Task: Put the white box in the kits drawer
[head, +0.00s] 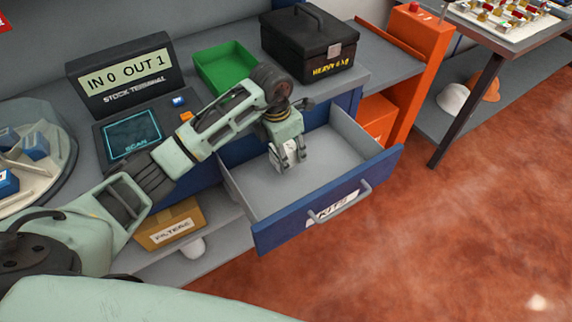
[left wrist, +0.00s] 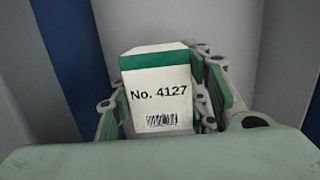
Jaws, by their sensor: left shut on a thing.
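The kits drawer (head: 310,218) is pulled open, with a blue front, a grey inside and a "KITS" label by its handle. My left gripper (head: 289,158) reaches down into the drawer space near its back left. It is shut on the white box (head: 287,162), mostly hidden by the fingers in the head view. In the left wrist view the white box (left wrist: 158,95) has a green band, "No. 4127" and a barcode, between the gripper fingers (left wrist: 165,105). I cannot tell whether the box touches the drawer floor. My right gripper is not in view.
A green tray (head: 224,68) and a black "HEAVY" toolbox (head: 308,45) stand on the counter above the drawer. A stock terminal (head: 125,85) is at the left. A "FILTERS" carton (head: 170,225) sits on the lower shelf. The drawer's right part is empty.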

